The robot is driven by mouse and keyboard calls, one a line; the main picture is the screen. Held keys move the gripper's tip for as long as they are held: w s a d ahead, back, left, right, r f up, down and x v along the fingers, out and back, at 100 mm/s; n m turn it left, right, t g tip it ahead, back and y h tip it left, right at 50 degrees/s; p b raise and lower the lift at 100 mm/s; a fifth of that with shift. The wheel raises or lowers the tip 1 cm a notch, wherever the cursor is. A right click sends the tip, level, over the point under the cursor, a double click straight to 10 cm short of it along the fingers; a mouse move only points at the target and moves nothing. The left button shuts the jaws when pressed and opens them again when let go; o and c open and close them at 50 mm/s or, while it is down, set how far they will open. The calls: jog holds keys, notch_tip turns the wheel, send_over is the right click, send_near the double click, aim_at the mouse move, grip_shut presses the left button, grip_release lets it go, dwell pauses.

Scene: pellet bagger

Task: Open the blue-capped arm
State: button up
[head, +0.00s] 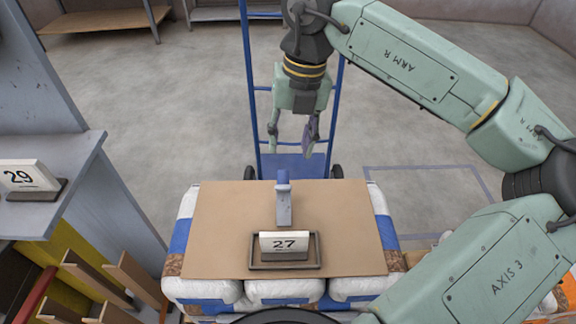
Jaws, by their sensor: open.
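The blue-capped arm (284,203) is a narrow grey bar with a blue cap at its far end. It shows over the middle of a brown cardboard sheet, just behind a number 27 card (284,244). I cannot tell whether it stands up or lies along the sheet. My gripper (291,146) hangs fingers down beyond the blue cap, higher in the picture. Its two fingers are apart, with nothing between them, and it appears clear of the bar. Where the bar joins its base is hidden behind the card.
The cardboard sheet (222,222) lies on a stack of white and blue bags (202,291). A blue hand truck (248,70) stands behind it. A grey shelf (60,213) at left holds a number 29 card (28,176). Wooden slats are at lower left. Grey floor is open around.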

aim_at(283, 172)
jog(key=f, duration=0.3)
jog(key=a+f, duration=0.1)
jog(key=f, duration=0.2)
jog(key=f+p, duration=0.1)
jog(key=f, duration=0.2)
jog(key=shift+a, duration=0.2)
jog(key=shift+c, duration=0.2)
grip_shut()
